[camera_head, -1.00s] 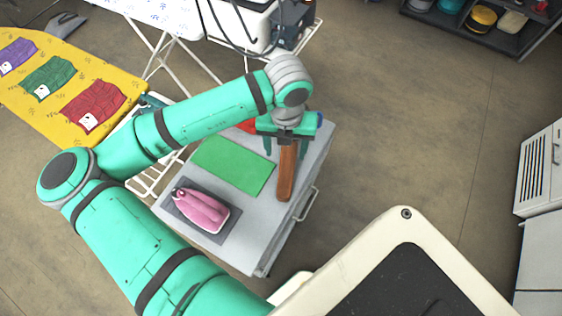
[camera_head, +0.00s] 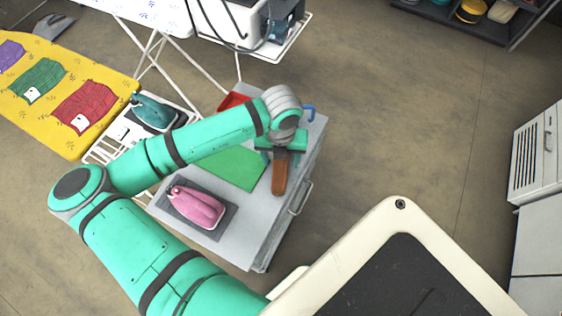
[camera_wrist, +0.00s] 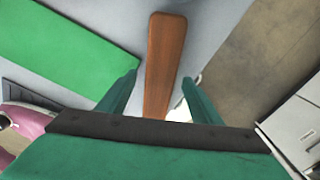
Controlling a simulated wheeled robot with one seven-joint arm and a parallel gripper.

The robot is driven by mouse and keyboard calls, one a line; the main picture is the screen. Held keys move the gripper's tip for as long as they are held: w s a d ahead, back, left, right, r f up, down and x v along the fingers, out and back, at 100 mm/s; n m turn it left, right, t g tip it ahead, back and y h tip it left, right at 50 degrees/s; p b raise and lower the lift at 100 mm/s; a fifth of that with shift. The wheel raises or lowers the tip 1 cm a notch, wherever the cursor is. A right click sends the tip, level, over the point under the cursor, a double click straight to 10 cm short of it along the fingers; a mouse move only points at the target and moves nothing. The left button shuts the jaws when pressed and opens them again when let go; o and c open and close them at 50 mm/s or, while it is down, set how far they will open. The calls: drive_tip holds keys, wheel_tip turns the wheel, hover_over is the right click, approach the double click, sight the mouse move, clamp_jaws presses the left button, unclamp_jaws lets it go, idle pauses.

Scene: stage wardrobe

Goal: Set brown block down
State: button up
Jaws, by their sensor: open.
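The brown block (camera_head: 280,176) is a long, flat bar. It appears to lie on the grey cart top (camera_head: 250,222), to the right of a green mat (camera_head: 240,168). My gripper (camera_head: 281,156) is over its far end, pointing down. In the wrist view the block (camera_wrist: 163,60) runs between the two teal fingers of my gripper (camera_wrist: 160,80). The fingers are open, with a gap on each side of the block. The block's near end is hidden behind the gripper body in the wrist view.
A pink iron (camera_head: 195,206) sits on a dark pad at the cart's front left. A red item (camera_head: 233,101) and a blue item (camera_head: 309,112) are at the cart's back. A teal iron (camera_head: 153,112) stands by the yellow ironing board (camera_head: 62,132). Floor to the right is clear.

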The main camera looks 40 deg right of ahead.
drive_tip(key=c, duration=1.5)
drive_tip(key=shift+r, duration=0.1)
